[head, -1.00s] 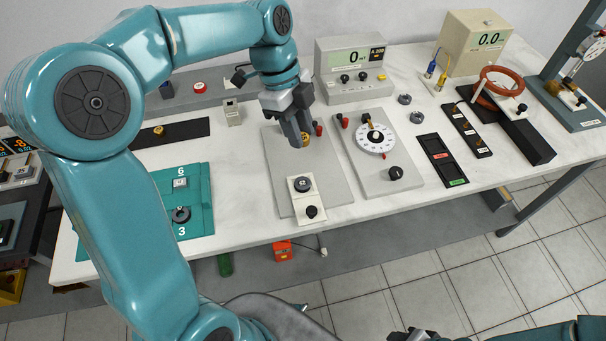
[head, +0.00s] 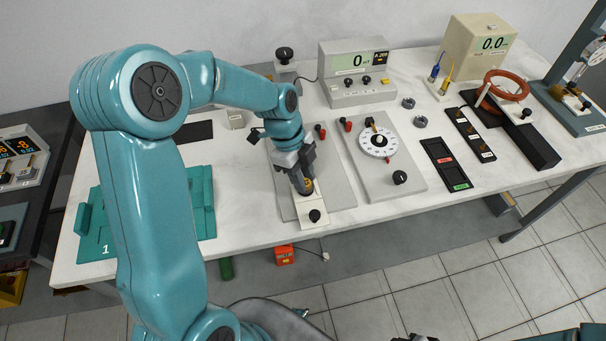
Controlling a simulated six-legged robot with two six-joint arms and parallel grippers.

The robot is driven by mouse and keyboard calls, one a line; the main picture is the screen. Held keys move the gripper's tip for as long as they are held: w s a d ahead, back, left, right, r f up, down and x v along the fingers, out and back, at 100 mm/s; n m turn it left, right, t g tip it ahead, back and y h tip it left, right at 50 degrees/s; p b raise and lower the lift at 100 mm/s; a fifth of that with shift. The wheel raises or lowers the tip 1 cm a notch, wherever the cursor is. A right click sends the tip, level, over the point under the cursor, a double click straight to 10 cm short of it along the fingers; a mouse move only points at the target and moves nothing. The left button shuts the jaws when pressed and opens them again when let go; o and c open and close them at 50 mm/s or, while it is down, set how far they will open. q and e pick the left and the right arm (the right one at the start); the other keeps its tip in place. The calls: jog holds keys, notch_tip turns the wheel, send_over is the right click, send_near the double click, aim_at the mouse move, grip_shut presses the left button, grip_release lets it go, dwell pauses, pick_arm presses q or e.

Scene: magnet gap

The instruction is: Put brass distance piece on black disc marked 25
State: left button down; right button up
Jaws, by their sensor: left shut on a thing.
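My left gripper (head: 304,190) points down over the white plate (head: 309,220) at the front of a grey panel. It is shut on the brass distance piece (head: 309,186), of which a small golden part shows at the fingertips. The black disc on this plate is hidden behind the fingers, so I cannot read its mark or tell whether the brass piece touches it. A black knob (head: 315,215) stands on the plate just in front of the gripper. My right gripper (head: 415,338) shows only as a dark sliver at the bottom edge.
To the right stands a grey panel with a white dial (head: 378,141) and a black knob. A meter reading 0 (head: 354,75) is behind. Red terminals (head: 321,131) stand close behind the gripper. A teal tray (head: 203,200) lies left, partly behind my arm.

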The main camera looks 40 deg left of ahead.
pick_arm(q)
jog(key=shift+f, duration=0.2)
jog(key=c, duration=0.8)
grip_release()
jog(key=shift+r, duration=0.1)
jog(key=v, duration=1.2)
jog(key=shift+r, duration=0.15)
